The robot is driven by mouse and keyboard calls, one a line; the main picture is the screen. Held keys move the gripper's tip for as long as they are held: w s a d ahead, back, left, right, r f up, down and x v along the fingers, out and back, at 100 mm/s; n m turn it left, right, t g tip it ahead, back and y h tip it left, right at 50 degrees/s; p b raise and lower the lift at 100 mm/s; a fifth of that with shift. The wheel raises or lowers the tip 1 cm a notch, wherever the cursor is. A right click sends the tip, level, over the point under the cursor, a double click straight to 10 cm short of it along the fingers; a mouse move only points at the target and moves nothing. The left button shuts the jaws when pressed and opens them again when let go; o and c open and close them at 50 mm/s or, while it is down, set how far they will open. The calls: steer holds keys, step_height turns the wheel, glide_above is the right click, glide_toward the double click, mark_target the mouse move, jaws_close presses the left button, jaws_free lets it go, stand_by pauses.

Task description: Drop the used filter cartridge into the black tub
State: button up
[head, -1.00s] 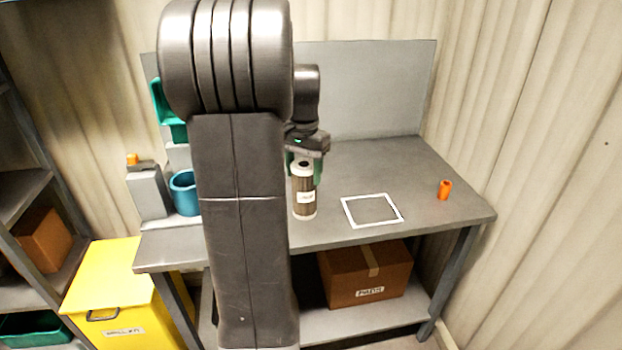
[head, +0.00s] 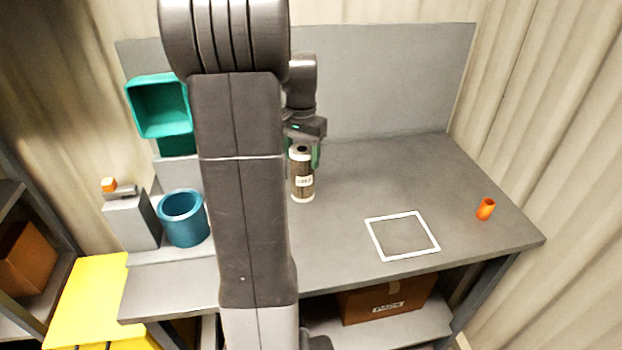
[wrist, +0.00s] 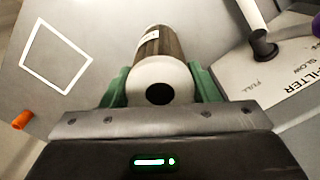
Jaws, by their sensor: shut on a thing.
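The used filter cartridge (head: 302,184) is a brown pleated cylinder with white end caps and a white label. My gripper (head: 304,156) is shut on its upper end and holds it upright, seen against the grey workbench. In the wrist view, the green fingers of my gripper (wrist: 160,88) stand on both sides of the cartridge (wrist: 165,55), whose white cap with a dark hole faces the camera. I cannot tell how far its lower end is above the bench. No black tub shows in either view.
The workbench (head: 340,225) bears a white square outline (head: 402,236) and an orange cylinder (head: 486,209). At left are a blue pot (head: 183,218), a teal bin (head: 158,106) and a grey block (head: 130,222). A yellow box (head: 88,295) stands on the floor. A cardboard box (head: 388,300) is underneath.

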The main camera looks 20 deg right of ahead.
mark_target(302, 175)
steer(key=shift+f, duration=3.1)
steer(key=shift+f, duration=0.15)
steer(key=o, duration=1.5)
